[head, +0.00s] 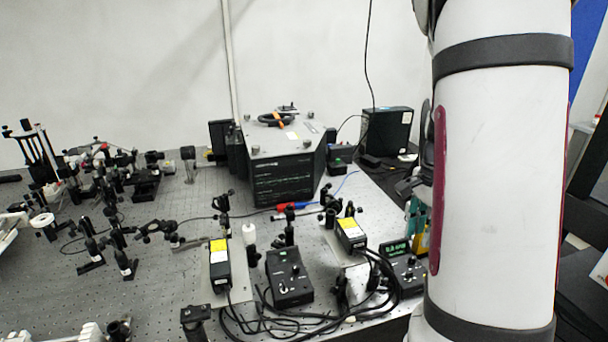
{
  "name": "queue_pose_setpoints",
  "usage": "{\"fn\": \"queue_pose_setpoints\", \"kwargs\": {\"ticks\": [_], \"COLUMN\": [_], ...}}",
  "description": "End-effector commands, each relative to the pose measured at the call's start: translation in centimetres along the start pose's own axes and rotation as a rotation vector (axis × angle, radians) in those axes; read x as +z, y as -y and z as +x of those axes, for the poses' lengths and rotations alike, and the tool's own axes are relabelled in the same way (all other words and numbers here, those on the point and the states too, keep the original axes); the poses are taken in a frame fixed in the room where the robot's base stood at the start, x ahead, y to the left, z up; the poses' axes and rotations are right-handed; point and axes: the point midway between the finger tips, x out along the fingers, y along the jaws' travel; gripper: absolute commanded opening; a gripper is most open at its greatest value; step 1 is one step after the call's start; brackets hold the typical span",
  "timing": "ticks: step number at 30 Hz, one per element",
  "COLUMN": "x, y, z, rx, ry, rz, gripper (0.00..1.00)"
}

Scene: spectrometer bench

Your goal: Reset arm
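My arm's large white link (500,170), with dark bands and a dark red strip, stands upright across the right of the head view. It hides what is behind it. My gripper cannot be made out. Some dark parts show at the link's left edge, but what they are is unclear.
A perforated optical table (165,205) carries many small mounts at left. A dark spectrometer box (283,160) stands at the back. Controllers, including a black box (288,278), and tangled cables (265,322) lie near the front. A black unit (387,130) stands at back right.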

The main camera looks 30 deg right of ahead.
Motion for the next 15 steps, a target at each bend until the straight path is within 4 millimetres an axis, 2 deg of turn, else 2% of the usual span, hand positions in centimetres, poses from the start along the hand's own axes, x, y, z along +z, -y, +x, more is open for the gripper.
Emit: {"fn": "queue_pose_setpoints", "kwargs": {"ticks": [5, 8, 11, 15], "x": [0.1, 1.7, 5.0, 10.8], "y": [0.0, 0.3, 0.6, 0.0], "z": [0.0, -1.0, -2.8, -6.2], "rx": [-0.001, -0.027, -0.073, -0.157], "ry": [0.001, 0.012, 0.030, 0.040], "rz": [-0.002, -0.071, -0.212, -0.494], "gripper": [0.26, 0.26, 0.26, 0.26]}}
